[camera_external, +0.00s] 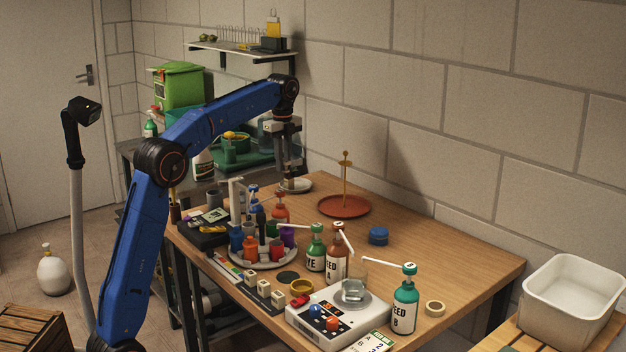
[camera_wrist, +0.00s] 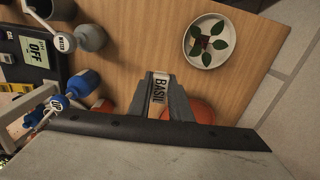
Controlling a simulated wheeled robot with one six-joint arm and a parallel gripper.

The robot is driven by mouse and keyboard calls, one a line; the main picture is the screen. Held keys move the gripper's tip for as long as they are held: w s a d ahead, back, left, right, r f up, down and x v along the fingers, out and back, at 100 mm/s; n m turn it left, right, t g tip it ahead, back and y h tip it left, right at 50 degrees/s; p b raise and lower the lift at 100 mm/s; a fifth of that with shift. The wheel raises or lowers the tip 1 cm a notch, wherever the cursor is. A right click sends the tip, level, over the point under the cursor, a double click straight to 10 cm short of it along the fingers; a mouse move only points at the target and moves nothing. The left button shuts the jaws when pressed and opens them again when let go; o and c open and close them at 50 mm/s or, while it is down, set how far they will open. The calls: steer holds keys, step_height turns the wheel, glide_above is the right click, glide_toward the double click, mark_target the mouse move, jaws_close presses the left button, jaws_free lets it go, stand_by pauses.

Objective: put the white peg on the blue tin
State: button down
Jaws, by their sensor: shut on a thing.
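My gripper (camera_external: 289,172) is above the back left part of the wooden table, near the white saucer (camera_external: 300,185). In the wrist view my gripper (camera_wrist: 160,82) is shut on a pale piece marked BASIL (camera_wrist: 158,90), which I take for the white peg; only its labelled face shows between the fingers. The blue tin (camera_external: 378,236) is low and round and stands on the table to the right, well apart from my gripper. It does not show in the wrist view.
The saucer with leaves (camera_wrist: 206,42) is beside my gripper. A red-brown dish (camera_external: 343,207) with a brass post (camera_external: 345,172) stands between my gripper and the tin. Pump bottles (camera_external: 316,250), a carousel of jars and a scale (camera_external: 338,318) crowd the front. Table right of the tin is clear.

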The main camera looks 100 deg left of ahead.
steer(key=w+d+r, duration=0.1)
steer(key=w+d, duration=0.5)
steer(key=w, duration=0.4)
steer(key=w+d+r, duration=0.1)
steer(key=w+d, duration=0.4)
steer(key=w, duration=0.4)
glide_toward(378, 230)
steer(key=shift+m, duration=0.3)
steer(key=shift+f, duration=3)
steer(key=shift+f, duration=0.15)
steer(key=c, duration=1.6)
jaws_free()
step_height(378, 230, up, 8)
steer(key=shift+f, duration=0.1)
